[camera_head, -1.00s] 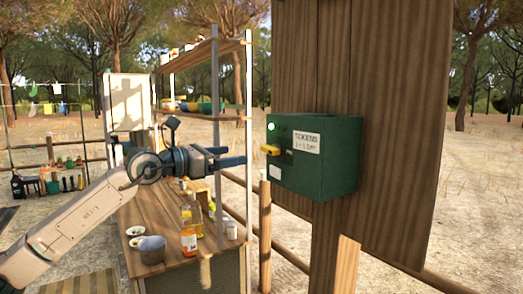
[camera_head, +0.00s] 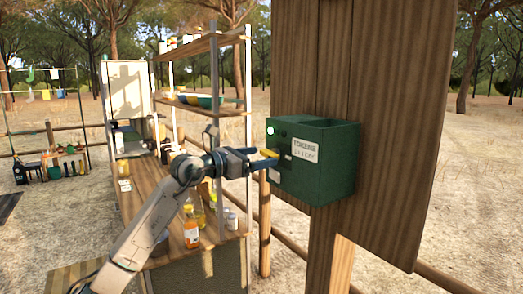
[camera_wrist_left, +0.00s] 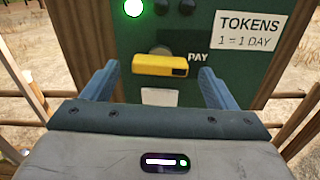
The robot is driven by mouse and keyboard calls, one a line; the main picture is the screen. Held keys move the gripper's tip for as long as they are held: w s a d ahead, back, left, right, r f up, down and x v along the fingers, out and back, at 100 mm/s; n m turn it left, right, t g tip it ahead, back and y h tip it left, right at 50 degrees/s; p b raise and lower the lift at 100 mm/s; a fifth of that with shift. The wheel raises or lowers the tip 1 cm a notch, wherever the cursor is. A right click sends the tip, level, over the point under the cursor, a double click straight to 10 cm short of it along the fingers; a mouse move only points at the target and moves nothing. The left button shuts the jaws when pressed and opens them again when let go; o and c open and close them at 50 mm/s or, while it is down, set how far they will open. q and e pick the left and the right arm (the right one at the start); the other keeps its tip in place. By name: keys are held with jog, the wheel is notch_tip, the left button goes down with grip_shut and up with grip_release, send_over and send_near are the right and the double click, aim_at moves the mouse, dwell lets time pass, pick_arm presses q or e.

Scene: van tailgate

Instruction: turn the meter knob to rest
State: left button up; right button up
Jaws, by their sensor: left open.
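The green meter box (camera_head: 335,165) is fixed to a wooden board post. Its front carries a lit green light, which also shows in the left wrist view (camera_wrist_left: 133,8), and a "TOKENS 1 = 1 DAY" label (camera_wrist_left: 250,25). The yellow knob (camera_wrist_left: 160,65) lies about level, with its dark-marked end to the right, near the word PAY. My left gripper (camera_head: 268,160) is open at the box's front. In the left wrist view its blue fingers (camera_wrist_left: 155,88) stand on either side of the knob, with gaps visible. In the head view the knob is partly hidden by the fingers. My right gripper is not in view.
A wooden counter (camera_head: 150,185) with bottles, including an orange-labelled bottle (camera_head: 191,232), stands behind and below my left arm. A shelf unit with bowls (camera_head: 205,101) rises above it. Wooden rails run behind the post. Open sandy ground lies around.

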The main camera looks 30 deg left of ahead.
pick_arm(q)
jog(key=shift+w+d, duration=0.25)
jog(key=shift+w, duration=0.4)
jog(key=c, duration=1)
